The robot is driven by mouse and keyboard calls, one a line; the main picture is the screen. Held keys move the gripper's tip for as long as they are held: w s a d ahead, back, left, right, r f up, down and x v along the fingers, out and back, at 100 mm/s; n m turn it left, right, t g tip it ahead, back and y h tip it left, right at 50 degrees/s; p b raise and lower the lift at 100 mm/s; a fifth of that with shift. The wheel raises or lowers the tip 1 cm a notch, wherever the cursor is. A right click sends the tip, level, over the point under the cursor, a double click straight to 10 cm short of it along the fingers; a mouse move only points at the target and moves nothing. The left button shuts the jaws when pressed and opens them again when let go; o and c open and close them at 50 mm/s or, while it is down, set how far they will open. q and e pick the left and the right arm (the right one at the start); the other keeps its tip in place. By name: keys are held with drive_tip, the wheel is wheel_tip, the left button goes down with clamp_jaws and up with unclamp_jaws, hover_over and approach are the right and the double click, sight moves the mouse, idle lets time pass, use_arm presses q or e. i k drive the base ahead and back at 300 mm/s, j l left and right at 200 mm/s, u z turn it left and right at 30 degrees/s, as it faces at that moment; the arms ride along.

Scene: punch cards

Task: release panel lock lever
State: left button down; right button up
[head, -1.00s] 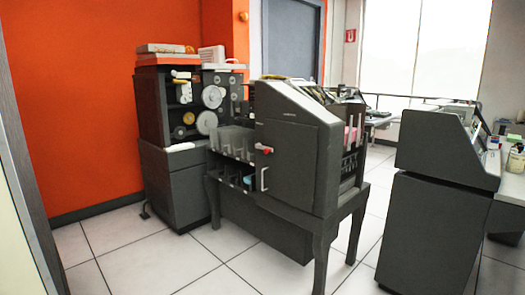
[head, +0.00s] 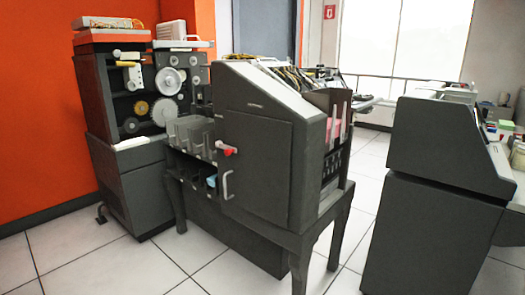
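A dark grey card machine (head: 262,150) on legs stands in the middle of the head view. Its front panel door (head: 256,170) looks closed. A lock lever with a red end (head: 228,150) sits at the upper left edge of this panel. A pale vertical handle (head: 227,185) is below the lever. Neither of my grippers shows in the head view.
A dark cabinet with reels (head: 113,95) stands behind at the left, against the orange wall. Another dark machine (head: 440,190) stands at the right. White tiled floor (head: 110,265) is clear in front at the left, and a tiled gap runs between the two machines.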

sight(228, 150)
drive_tip(key=i+z, duration=0.2)
drive_tip(key=i, duration=0.35)
drive_tip(key=i+j+z, duration=0.2)
drive_tip(key=i, duration=0.3)
